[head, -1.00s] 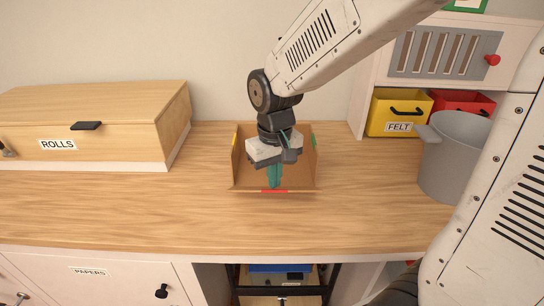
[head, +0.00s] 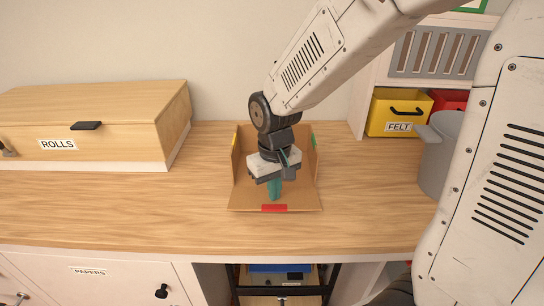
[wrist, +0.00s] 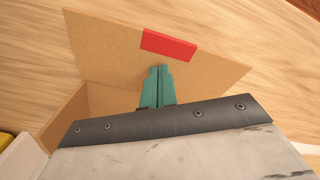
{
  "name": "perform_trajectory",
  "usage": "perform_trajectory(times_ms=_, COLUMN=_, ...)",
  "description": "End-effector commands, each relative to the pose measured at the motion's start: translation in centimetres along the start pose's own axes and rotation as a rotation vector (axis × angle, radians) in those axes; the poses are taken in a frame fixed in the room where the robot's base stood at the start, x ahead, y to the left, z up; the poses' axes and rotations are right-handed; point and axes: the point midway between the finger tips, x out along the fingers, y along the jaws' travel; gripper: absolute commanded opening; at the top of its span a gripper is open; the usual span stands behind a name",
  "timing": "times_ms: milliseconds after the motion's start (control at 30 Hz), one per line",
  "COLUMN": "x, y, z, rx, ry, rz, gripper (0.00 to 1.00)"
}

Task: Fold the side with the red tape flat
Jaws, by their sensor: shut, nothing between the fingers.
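A brown cardboard box (head: 262,165) stands on the wooden counter. Its front side (head: 245,200), with the red tape (head: 274,208) at its outer edge, leans outward toward the front. The left and right sides stand upright, with yellow tape on the left and green tape on the right. My gripper (head: 274,191) has teal fingers, shut and empty, pointing down over the front side. In the wrist view the fingertips (wrist: 160,70) are over the front panel (wrist: 110,50), just short of the red tape (wrist: 168,45). Whether they touch it I cannot tell.
A wooden chest labelled ROLLS (head: 80,125) stands to the left. A yellow FELT bin (head: 398,112) and a grey bucket (head: 437,150) are to the right. The counter (head: 170,215) is clear in front of the box.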

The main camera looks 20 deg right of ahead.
Motion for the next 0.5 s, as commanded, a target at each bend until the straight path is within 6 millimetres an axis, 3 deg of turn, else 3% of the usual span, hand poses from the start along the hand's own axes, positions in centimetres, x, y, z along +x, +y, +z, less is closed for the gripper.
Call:
perform_trajectory(times_ms=300, x=1.3, y=0.0, z=0.0, rx=0.0, ry=-0.001, rz=0.0, gripper=0.0)
perform_trajectory(times_ms=500, x=0.5, y=0.0, z=0.0, rx=0.0, ry=0.001, rz=0.0, gripper=0.0)
